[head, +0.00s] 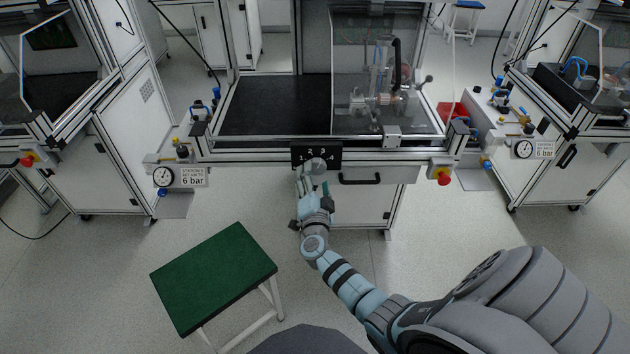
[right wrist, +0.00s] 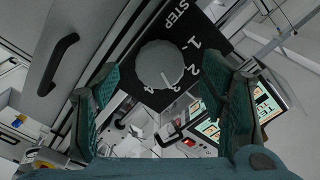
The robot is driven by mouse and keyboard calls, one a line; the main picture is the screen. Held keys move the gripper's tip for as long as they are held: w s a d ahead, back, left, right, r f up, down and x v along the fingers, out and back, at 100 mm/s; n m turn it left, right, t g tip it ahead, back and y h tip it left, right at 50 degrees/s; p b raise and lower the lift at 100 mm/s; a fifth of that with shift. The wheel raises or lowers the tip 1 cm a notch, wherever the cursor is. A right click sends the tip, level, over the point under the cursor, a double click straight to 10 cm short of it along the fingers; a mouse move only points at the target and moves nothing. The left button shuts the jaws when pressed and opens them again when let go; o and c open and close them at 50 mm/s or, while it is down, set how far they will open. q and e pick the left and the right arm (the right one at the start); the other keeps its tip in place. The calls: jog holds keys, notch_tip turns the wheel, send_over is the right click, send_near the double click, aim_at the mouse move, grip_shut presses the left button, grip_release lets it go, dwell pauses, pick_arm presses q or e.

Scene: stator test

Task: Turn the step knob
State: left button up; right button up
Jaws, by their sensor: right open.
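The step knob (head: 317,166) is a round grey dial on a small black panel (head: 299,151) at the front of the middle bench. In the right wrist view the knob (right wrist: 160,62) lies between my two fingers, with the word STEP and the numbers beside it. A pale mark on its lower edge faces the 3 and 4 side; I cannot tell which number exactly. My right gripper (head: 313,178) is open just in front of the knob, a finger on each side. I see no contact with the knob. My left gripper is not in view.
A black drawer handle (head: 360,179) is right of the panel. A red emergency button (head: 443,177) sits further right and a pressure gauge (head: 163,177) is at the left. A green-topped stool (head: 214,276) stands on the floor left of my arm.

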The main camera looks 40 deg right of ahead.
jog(key=v, duration=0.9)
jog(key=shift+s+a, duration=0.15)
jog(key=shift+s, duration=0.05)
